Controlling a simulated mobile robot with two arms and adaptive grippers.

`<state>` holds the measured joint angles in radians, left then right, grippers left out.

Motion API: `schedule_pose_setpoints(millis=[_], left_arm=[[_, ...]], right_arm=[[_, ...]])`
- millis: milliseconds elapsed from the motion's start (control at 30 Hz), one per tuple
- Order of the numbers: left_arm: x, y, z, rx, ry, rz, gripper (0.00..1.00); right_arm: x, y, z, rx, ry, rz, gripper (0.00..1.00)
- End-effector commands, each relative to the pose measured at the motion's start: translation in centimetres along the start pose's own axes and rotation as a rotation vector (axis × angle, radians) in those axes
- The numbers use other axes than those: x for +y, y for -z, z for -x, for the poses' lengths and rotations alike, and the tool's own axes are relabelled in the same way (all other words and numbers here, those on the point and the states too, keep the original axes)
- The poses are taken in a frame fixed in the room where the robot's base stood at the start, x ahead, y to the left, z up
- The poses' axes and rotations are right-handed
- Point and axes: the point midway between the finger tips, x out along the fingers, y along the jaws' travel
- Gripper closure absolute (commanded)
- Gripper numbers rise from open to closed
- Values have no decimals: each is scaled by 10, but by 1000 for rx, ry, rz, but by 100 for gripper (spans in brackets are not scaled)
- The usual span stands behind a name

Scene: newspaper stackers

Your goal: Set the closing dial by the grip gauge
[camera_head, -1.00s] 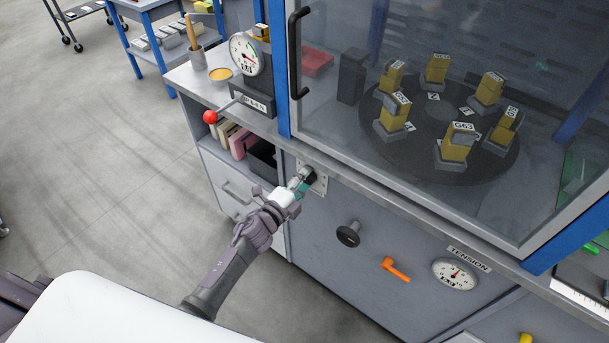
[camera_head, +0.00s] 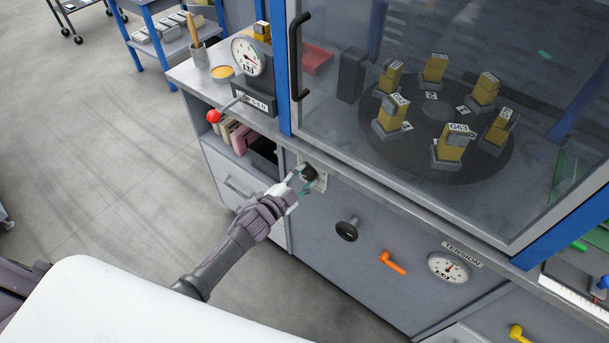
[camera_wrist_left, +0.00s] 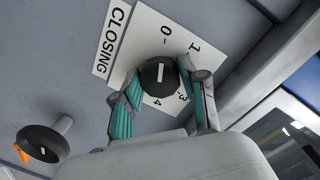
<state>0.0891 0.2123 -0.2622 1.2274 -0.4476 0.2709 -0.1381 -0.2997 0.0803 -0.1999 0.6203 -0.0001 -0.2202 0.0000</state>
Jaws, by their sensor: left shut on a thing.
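The closing dial (camera_wrist_left: 158,72) is a black round knob with a white mark, on a white plate (camera_wrist_left: 150,35) marked "CLOSING". The figures 0, 1, 3 and 4 show; the white mark roughly lines up with 0. My left gripper (camera_wrist_left: 160,88) has its teal-padded fingers on either side of the knob, shut on it. In the head view the gripper (camera_head: 297,186) reaches the dial (camera_head: 309,173) on the cabinet front. A round white gauge (camera_head: 249,56), apparently the grip gauge, stands on the counter; its reading is too small to tell. My right gripper is out of view.
A black knob (camera_head: 347,230), an orange handle (camera_head: 393,263) and the tension gauge (camera_head: 449,267) sit right of the dial. A red-ball lever (camera_head: 213,116) juts out under the round gauge. Behind glass, several yellow stacks stand on a dark turntable (camera_head: 433,110).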

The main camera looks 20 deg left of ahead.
Motion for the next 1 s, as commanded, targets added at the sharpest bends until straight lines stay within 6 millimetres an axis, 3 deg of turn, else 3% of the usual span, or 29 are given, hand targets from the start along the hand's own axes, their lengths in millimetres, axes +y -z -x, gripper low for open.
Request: schedule_pose_setpoints(millis=[500,533,667,1000], left_arm=[[2,-1,1,-1,-4,21,92],[2,-1,1,-1,-4,21,56],[1,-1,0,-1,-3,20,34],[1,0,2,0,-2,19,32]], right_arm=[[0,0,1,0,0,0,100],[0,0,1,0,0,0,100],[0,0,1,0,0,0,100],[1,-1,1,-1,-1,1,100]])
